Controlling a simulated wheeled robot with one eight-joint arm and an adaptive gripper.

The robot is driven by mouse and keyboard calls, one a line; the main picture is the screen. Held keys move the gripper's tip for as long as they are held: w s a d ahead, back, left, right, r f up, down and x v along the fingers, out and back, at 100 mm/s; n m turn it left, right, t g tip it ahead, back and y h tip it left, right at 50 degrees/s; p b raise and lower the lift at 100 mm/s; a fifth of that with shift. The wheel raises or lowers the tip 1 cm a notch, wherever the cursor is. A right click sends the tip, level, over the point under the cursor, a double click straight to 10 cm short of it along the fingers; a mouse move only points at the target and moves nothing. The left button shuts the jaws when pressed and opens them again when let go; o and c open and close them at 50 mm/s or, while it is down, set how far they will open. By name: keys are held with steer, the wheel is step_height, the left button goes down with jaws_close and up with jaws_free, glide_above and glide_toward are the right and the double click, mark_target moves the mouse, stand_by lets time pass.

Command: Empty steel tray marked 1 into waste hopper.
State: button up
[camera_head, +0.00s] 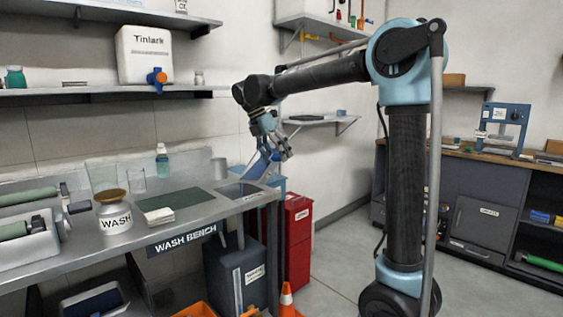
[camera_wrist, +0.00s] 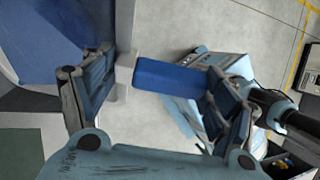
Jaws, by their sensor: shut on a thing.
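My gripper (camera_head: 283,152) is above the right end of the wash bench, by the sink. In the wrist view my gripper (camera_wrist: 155,95) is shut on a blue handle-like bar (camera_wrist: 168,77). The bar joins a pale metal edge (camera_wrist: 125,70), beyond which a broad blue surface (camera_wrist: 35,35) fills the upper left. This looks like the tray, but no number 1 shows. In the head view a blue piece (camera_head: 258,167) hangs tilted below my gripper, partly hidden by the fingers. I cannot tell whether anything lies in the tray. No container is readable as the waste hopper.
The wash bench (camera_head: 178,237) holds a sink (camera_head: 239,190), a WASH jar (camera_head: 114,216) and bottles. A dark bin (camera_head: 236,275), a red cabinet (camera_head: 298,240) and an orange cone (camera_head: 287,300) stand by its right end. Open floor lies further right.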

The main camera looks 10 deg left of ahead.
steer(key=a+h, duration=0.1)
steer(key=s+a+r+t+h, duration=0.1)
steer(key=s+a+r, duration=0.1)
steer(key=shift+a+t+h, duration=0.15)
steer(key=shift+t+h, duration=0.15)
steer(key=shift+h, duration=0.1)
stand_by(1.2)
